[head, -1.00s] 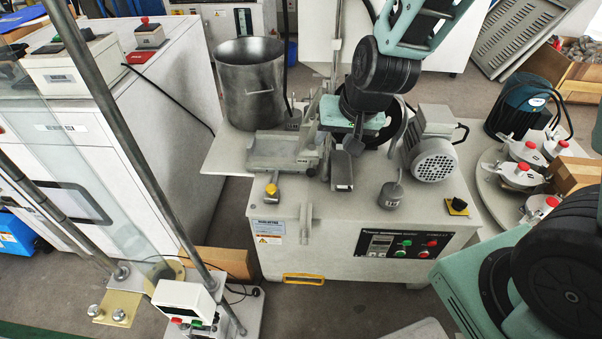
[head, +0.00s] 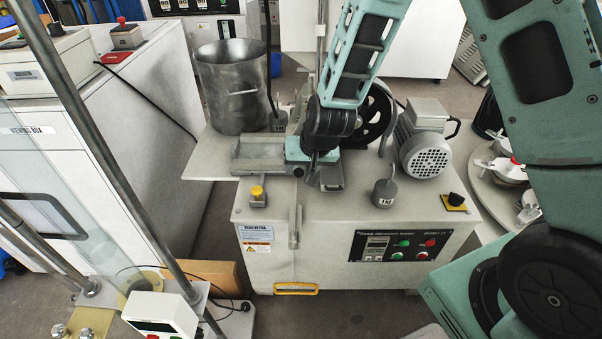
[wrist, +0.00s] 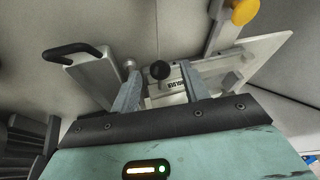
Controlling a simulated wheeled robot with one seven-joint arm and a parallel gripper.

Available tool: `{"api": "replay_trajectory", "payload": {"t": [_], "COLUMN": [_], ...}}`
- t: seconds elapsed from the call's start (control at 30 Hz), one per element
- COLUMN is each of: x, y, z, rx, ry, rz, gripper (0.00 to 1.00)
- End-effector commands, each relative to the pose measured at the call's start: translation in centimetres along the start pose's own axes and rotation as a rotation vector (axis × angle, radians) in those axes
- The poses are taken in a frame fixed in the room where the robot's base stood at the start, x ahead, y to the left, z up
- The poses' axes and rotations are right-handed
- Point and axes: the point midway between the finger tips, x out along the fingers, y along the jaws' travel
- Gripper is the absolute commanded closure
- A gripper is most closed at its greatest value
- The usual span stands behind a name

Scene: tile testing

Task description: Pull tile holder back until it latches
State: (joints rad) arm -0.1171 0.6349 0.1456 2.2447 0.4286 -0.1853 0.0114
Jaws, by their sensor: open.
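The tile holder (wrist: 176,85) is a pale block with a dark-lettered label and a black round knob (wrist: 160,70), seen at the centre of the wrist view. My gripper (wrist: 158,78) is open, with one grey finger to the left of the knob and the other to the right. I cannot tell whether either finger touches it. In the head view my gripper (head: 310,166) points down at the middle of the grey abrasion machine (head: 330,215), and my wrist hides most of the holder there.
A metal bucket (head: 232,90) stands behind left on the machine's shelf. A motor (head: 424,150), a weight (head: 385,193) and a yellow-topped knob (head: 257,193) sit around the top. A plate with a black handle (wrist: 72,52) is left of my fingers. The machine's front top is largely clear.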

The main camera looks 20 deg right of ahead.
Motion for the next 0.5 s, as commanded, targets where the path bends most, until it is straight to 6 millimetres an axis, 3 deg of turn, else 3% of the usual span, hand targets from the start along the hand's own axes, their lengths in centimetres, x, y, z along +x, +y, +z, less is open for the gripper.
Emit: {"api": "replay_trajectory", "payload": {"t": [0.4, 0.5], "x": [0.86, 0.85], "y": [-0.01, -0.01], "z": [-0.05, -0.04], "rx": [0.0, 0.0], "ry": [0.001, 0.001], "rz": [0.0, 0.0], "gripper": [0.55, 0.8]}}
